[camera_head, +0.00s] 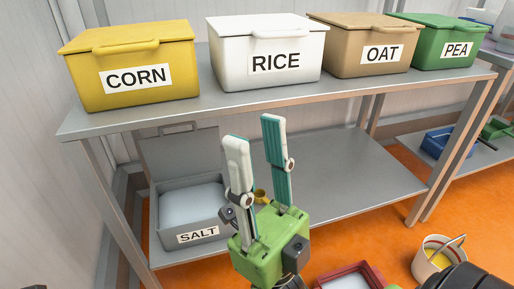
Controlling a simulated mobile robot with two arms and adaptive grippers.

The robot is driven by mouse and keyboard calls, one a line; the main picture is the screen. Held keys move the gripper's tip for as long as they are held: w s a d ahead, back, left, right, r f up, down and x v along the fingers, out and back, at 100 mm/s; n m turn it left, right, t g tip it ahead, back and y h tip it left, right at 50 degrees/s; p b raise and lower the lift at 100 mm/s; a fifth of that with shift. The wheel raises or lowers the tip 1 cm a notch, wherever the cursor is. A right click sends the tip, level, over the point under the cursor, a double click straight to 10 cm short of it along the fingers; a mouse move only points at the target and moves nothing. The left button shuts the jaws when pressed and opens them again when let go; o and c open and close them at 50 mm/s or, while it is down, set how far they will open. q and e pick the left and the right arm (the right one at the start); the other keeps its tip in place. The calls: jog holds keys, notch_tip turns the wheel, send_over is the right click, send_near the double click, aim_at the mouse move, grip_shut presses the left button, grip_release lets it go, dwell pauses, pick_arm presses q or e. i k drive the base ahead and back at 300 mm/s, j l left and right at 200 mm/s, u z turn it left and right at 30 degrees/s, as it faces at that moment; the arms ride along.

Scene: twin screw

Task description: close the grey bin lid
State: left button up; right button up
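The grey bin (160,222) labelled SALT sits at the left end of the lower shelf and holds white contents. Its lid (180,152) stands raised at the back of the bin, with a handle on its top edge, so the bin is open. My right gripper (256,138) points up, in front of the shelf and to the right of the bin in the picture. Its two fingers are spread apart with nothing between them. It partly covers the bin's right side.
Yellow CORN (138,77), white RICE (268,62), tan OAT (365,50) and green PEA (445,45) bins stand closed on the upper shelf (300,97). A bucket (428,268) and red tray (372,275) are at lower right.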

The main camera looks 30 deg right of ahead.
aim_at(186, 153)
jog(key=k+l+z, duration=0.1)
jog(key=l+z, duration=0.2)
jog(key=z, duration=0.15)
jog(key=l+z, duration=0.35)
jog(key=z, duration=0.15)
jog(key=l+z, duration=0.45)
jog(key=i+j, duration=0.45)
jog(key=j, duration=0.05)
